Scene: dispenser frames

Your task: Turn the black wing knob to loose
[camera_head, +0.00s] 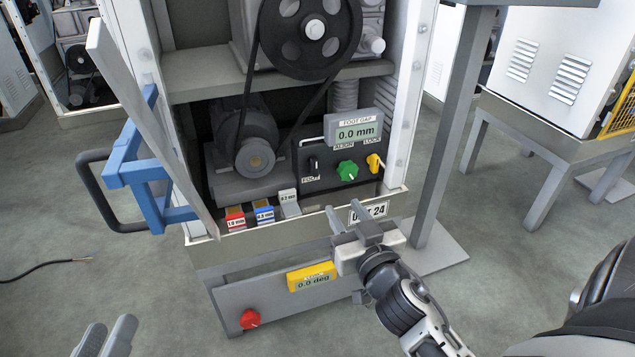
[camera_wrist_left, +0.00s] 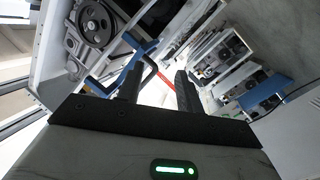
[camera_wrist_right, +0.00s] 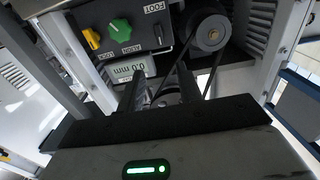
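The black wing knob (camera_head: 314,163) sits at the left of the black control panel (camera_head: 306,180), above a FOOT label. In the right wrist view the black knob (camera_wrist_right: 158,35) shows beside the FOOT label, with the panel upside down. A green knob (camera_head: 347,170) and a yellow knob (camera_head: 375,162) are to its right. A display (camera_head: 358,131) above reads 0.0 mm. My right gripper (camera_head: 348,217) is open and empty, below and in front of the panel, apart from the knob. My left gripper (camera_head: 106,338) is open and empty, low at the bottom left.
A blue frame with a black handle (camera_head: 98,190) and an open door panel (camera_head: 150,120) stand at the left. Red, blue and grey blocks (camera_head: 263,213) lie on the ledge below the panel. A grey post (camera_head: 455,120) rises at the right. A red knob (camera_head: 250,319) is low down.

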